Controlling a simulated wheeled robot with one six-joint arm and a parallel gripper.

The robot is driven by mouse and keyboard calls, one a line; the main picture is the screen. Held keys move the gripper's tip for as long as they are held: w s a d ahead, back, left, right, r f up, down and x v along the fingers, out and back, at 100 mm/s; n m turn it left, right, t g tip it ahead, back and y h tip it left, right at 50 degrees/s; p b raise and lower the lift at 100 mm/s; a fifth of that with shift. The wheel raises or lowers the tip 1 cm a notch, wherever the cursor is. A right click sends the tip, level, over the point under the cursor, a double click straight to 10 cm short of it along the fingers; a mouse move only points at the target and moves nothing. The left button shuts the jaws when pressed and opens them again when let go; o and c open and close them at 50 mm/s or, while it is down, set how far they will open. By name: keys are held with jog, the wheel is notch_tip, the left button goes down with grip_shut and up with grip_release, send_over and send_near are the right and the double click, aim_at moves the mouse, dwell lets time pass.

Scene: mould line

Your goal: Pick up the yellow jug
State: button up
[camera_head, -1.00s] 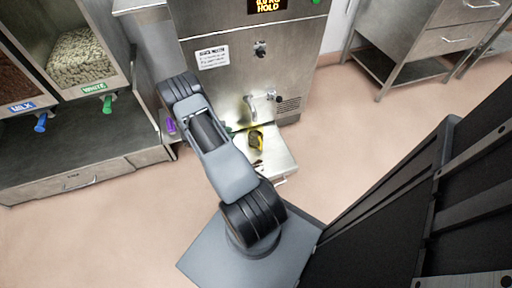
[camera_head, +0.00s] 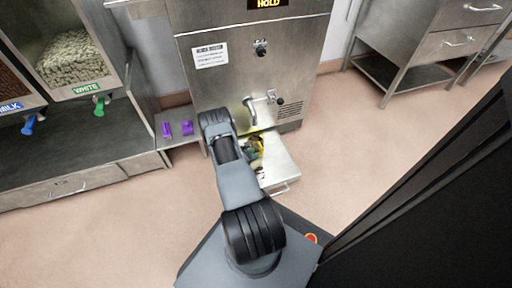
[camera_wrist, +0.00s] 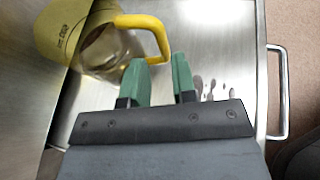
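The yellow jug (camera_wrist: 60,35) is at the upper left of the wrist view, with a yellow rim, a see-through body and a yellow handle (camera_wrist: 160,35) reaching right. In the head view only a small yellow part of the jug (camera_head: 260,142) shows beside my arm, below the machine's spout. My gripper (camera_wrist: 162,72) has two green fingers, apart with a gap between them. The lower part of the handle is at the fingertips, by the left finger and over the gap. I cannot tell whether they touch. Part of the jug is cut off by the frame.
The jug is at a metal shelf (camera_head: 278,165) with a bar handle (camera_wrist: 283,95), under the steel machine (camera_head: 240,75). Dark drops (camera_wrist: 205,88) lie on the shelf. Two purple objects (camera_head: 187,128) sit on a ledge to the left. Dispenser bins (camera_head: 75,55) stand further left.

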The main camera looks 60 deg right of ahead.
aim_at(261, 155)
jog(key=shift+b+x, duration=1.5)
jog(key=shift+x, duration=1.35)
jog(key=shift+r, duration=0.1)
jog(key=shift+c, duration=0.3)
grip_shut()
